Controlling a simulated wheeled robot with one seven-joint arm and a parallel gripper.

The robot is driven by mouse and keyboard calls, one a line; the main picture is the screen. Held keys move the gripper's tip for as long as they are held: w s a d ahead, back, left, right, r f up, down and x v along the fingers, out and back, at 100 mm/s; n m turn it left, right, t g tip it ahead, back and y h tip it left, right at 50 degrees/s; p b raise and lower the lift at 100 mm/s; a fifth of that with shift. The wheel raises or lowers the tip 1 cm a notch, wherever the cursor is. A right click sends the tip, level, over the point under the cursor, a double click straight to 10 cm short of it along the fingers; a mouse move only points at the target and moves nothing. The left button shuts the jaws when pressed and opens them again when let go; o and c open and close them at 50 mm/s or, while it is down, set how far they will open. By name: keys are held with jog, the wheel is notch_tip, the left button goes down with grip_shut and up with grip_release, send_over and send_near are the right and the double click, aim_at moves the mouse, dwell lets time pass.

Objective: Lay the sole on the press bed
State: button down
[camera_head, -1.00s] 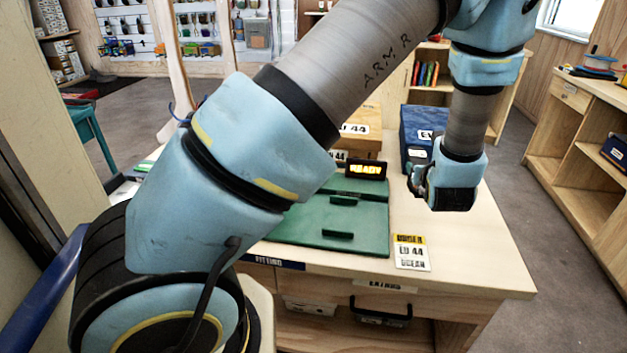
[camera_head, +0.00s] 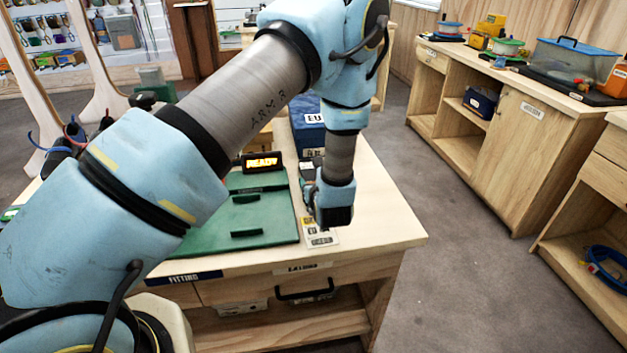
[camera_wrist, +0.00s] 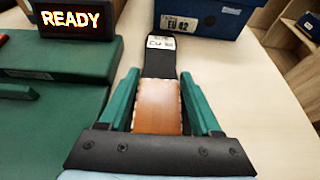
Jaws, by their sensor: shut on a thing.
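My gripper (camera_wrist: 162,105) is shut on the sole, with its green fingers along both sides of a brown section. The sole's dark far end (camera_wrist: 160,62) reaches out past the fingertips and bears a small white label, too blurred to read surely. In the head view my gripper (camera_head: 308,192) is low over the table, right of the green press bed (camera_head: 265,212). The sole is hard to make out there. The press's lit display (camera_head: 262,162) reads READY. The green press also shows left of my gripper in the wrist view (camera_wrist: 45,120).
A blue box (camera_head: 307,125) stands behind my gripper; its label reads EU 42 in the wrist view (camera_wrist: 205,14). A printed order card (camera_head: 320,238) lies near the table's front edge, partly hidden. Bare tabletop (camera_head: 375,205) lies to the right. A wooden cabinet (camera_head: 515,150) stands further right.

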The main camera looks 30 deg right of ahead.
jog(key=shift+f, duration=0.2)
jog(key=shift+f, duration=0.15)
jog(key=shift+c, duration=0.4)
grip_release()
